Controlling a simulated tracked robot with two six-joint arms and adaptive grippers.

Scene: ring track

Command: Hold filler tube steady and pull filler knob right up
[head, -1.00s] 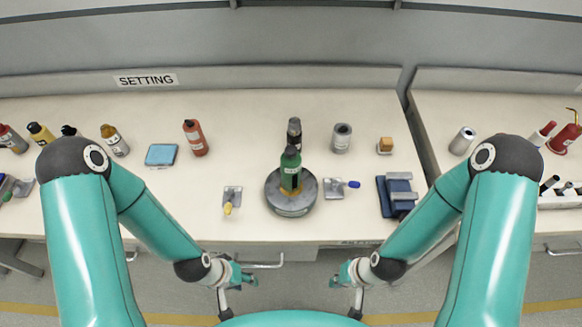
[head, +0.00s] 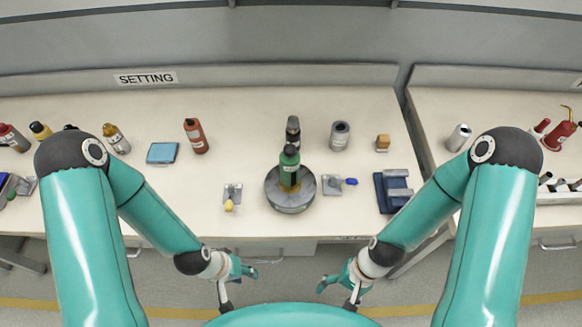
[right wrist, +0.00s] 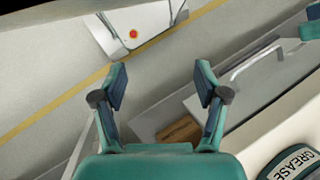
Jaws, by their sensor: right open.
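The green filler tube (head: 289,172) with a dark top stands upright on a round grey base (head: 291,203) at the middle of the bench. I cannot make out the filler knob for certain; small handles lie on either side of the base, a yellow one (head: 229,206) at left and a blue one (head: 351,182) at right. My left gripper (head: 242,290) is open and empty in front of the bench's edge. My right gripper (head: 337,297) is open and empty in front of the bench too. In the right wrist view its fingers (right wrist: 160,78) are spread with nothing between them.
A dark bottle (head: 293,130) stands just behind the tube. A grey cylinder (head: 340,136), a blue block with grey fittings (head: 393,192) and a red bottle (head: 196,136) stand nearby. A drawer handle (right wrist: 255,57) and a GREASE label (right wrist: 294,166) show in the right wrist view.

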